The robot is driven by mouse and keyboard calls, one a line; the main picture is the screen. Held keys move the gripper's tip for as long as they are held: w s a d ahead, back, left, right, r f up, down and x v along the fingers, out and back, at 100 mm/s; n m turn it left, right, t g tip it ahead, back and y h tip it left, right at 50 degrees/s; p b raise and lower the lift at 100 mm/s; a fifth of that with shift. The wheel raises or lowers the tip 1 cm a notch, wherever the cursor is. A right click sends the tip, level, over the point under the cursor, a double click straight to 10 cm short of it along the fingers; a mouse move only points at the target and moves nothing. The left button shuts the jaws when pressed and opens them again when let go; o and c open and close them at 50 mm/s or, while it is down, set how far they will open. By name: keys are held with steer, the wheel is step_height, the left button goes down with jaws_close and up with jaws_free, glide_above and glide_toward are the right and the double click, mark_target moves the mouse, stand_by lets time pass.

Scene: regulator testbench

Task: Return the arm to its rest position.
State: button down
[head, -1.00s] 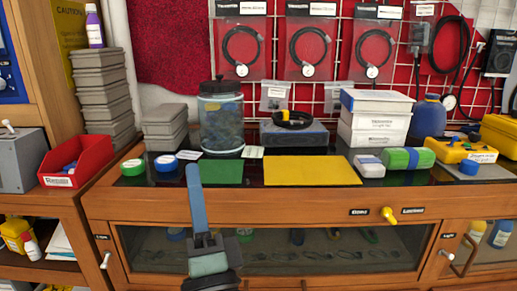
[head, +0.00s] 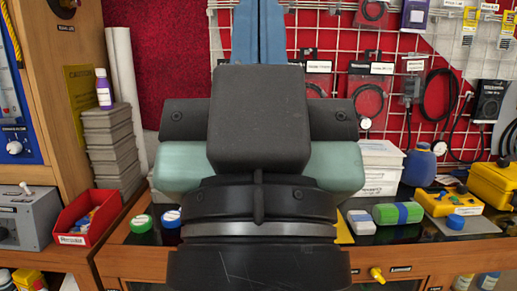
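My gripper (head: 259,32) fills the middle of the head view, close to the camera and seen from behind. Its two blue fingers point up and run out of the top edge. They lie side by side with only a thin line between them, and no object shows between the visible parts. The fingertips are out of frame. The dark gripper body and wrist cover much of the bench behind them, including the area where the jar and the mats stood.
The wooden bench (head: 130,240) carries a green-lidded tub (head: 141,223), white boxes (head: 380,165), a green case (head: 398,213) and a yellow case (head: 450,202). A red bin (head: 86,218) and stacked grey trays (head: 112,150) stand at left. Tools hang on the wall grid behind.

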step_height(320, 180, up, 17)
steer(key=p, duration=1.4)
steer(key=c, duration=1.6)
jaws_free()
